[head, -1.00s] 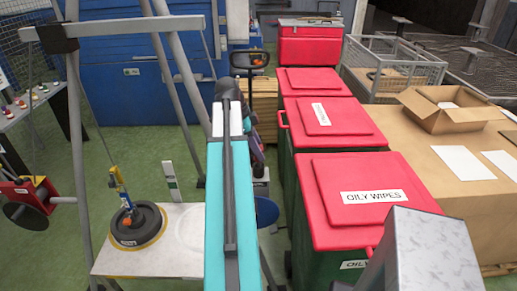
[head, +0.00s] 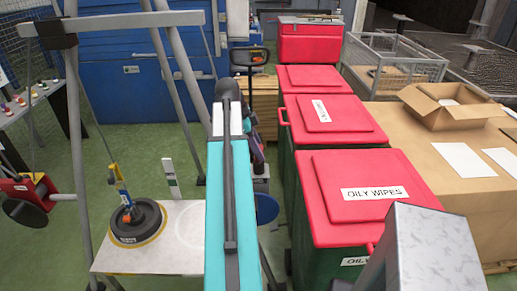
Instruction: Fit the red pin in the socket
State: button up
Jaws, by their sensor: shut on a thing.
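I cannot make out the red pin or its socket for certain. Several small knobs with coloured heads, some red, stand on a grey table (head: 45,105) at the far left, too small to tell apart. My teal arm reaches forward through the middle of the head view. Its far end bends down behind my own link, and my gripper is hidden there. What it holds cannot be seen.
A black disc (head: 148,212) with a yellow and blue hook piece (head: 122,188) lies on a pale plate (head: 180,255) under a grey frame (head: 130,22). Red-lidded bins (head: 370,210) crowd the right. A brown bench (head: 465,225) stands beyond. Green floor is open at left.

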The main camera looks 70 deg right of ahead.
jog(key=shift+f, duration=0.5)
jog(key=o, duration=1.3)
jog(key=shift+c, duration=0.2)
jog(key=v, duration=1.3)
jog(key=shift+r+b, duration=0.3)
jog(key=shift+r, duration=0.1)
jog(key=shift+w, duration=0.15)
